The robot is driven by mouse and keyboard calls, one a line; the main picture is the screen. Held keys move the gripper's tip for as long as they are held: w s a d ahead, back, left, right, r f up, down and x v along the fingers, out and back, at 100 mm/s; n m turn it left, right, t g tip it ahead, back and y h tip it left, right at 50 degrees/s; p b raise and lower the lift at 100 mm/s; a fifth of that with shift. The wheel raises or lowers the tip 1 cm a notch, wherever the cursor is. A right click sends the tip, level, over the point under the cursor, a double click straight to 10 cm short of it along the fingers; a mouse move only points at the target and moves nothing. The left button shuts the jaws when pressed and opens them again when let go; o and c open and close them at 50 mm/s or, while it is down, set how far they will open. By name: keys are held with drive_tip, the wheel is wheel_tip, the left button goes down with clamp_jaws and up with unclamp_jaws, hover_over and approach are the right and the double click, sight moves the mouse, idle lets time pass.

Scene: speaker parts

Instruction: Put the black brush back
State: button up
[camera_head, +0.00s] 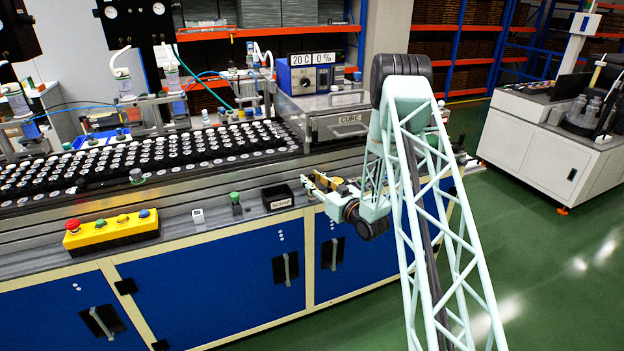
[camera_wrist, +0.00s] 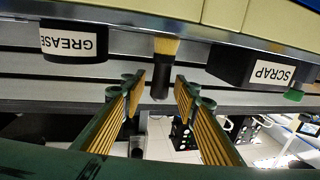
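The black brush (camera_wrist: 160,82) shows in the wrist view, with yellow bristles at its upper end and a dark handle below. It is at the front of the grey metal ledge (camera_wrist: 222,40), between the GREASE container and the SCRAP box. My gripper (camera_wrist: 159,88) is open, with one ribbed yellow-green finger on each side of the brush in the picture. Gaps show between the fingers and the handle; I cannot tell how far the brush lies beyond the fingertips. In the head view my gripper (camera_head: 322,184) is at the bench edge, and the brush cannot be made out there.
A black SCRAP box (camera_head: 278,197) is left of my gripper, and also shows in the wrist view (camera_wrist: 262,68). A black GREASE container (camera_wrist: 74,42) is on the brush's other side. A yellow button box (camera_head: 112,230) and the CURE unit (camera_head: 340,122) are on the bench.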

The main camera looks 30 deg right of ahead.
drive_tip(key=s+d, duration=0.2)
drive_tip(key=s, duration=1.1)
drive_tip(key=shift+s+p, duration=0.35)
drive_tip(key=shift+p, duration=0.1)
drive_tip(key=shift+w+r, duration=0.1)
drive_tip(key=w+a+r+n+g+h, duration=0.1)
drive_tip(key=w+a+r+g, duration=0.1)
drive_tip(key=r, duration=0.4)
drive_tip(key=w+a+r+g+h, duration=0.1)
drive_tip(key=a+r+g, duration=0.15)
drive_tip(key=r, duration=0.45)
drive_tip(key=s+a+r+g+h, duration=0.25)
drive_tip(key=s+a+r, duration=0.35)
drive_tip(key=s+r, duration=0.6)
drive_tip(key=s+a+r+m+g, duration=0.1)
drive_tip(key=s+a, duration=0.5)
drive_tip(key=s, duration=0.9)
drive_tip(key=s+a+r+m+g+y, duration=0.1)
drive_tip(key=s+a+r+g, duration=0.2)
drive_tip(key=s, duration=1.2)
drive_tip(key=s+a+r+g, duration=0.2)
drive_tip(key=s+a+r, duration=0.4)
drive_tip(key=s, duration=0.9)
drive_tip(key=a, duration=0.3)
drive_tip(key=shift+a+m+g+y, duration=0.2)
drive_tip(key=shift+m+g+y, duration=0.15)
drive_tip(key=shift+m+g, duration=0.05)
